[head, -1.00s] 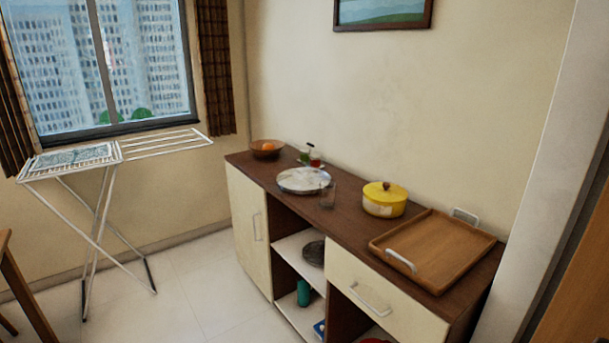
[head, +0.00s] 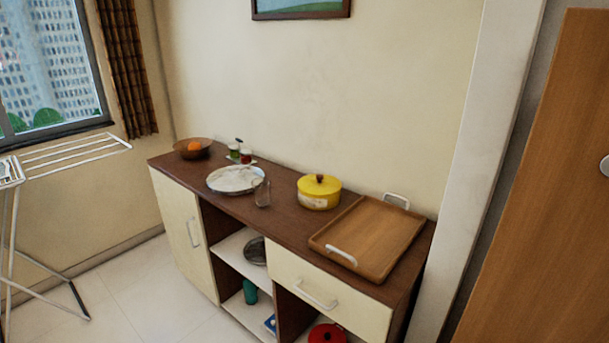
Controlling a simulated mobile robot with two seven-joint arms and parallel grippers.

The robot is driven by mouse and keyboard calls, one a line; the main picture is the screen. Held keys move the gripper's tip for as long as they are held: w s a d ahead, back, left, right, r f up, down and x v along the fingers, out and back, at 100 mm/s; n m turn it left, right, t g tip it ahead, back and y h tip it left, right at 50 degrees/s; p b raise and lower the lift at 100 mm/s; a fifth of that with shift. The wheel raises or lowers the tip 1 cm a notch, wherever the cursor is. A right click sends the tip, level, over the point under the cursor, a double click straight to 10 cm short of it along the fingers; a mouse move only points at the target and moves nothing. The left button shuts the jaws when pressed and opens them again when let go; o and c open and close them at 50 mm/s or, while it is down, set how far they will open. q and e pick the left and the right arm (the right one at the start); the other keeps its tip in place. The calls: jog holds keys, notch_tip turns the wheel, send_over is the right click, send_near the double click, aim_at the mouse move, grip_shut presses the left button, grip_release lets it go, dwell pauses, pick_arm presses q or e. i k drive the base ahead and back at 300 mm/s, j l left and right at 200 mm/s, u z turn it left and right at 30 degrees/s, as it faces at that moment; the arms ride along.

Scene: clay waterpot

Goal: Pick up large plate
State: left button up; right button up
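A large round whitish plate (head: 229,180) lies flat on the dark brown top of the sideboard (head: 286,220), left of its middle. A clear drinking glass (head: 263,194) stands at the plate's right front edge; I cannot tell whether they touch. A darker round dish (head: 255,251) sits on the open upper shelf below. Neither of my grippers shows in the head view.
A bowl with orange fruit (head: 193,148), small jars (head: 241,153), a yellow lidded pot (head: 319,192) and a wooden tray (head: 370,238) share the top. A drying rack (head: 70,154) stands at left, a wooden door (head: 545,190) at right. The floor at front left is clear.

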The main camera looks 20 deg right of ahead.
aim_at(231, 180)
jog(key=i+j+z, duration=0.25)
jog(key=i+z, duration=0.15)
jog(key=i+j+z, duration=0.75)
jog(key=j, duration=0.25)
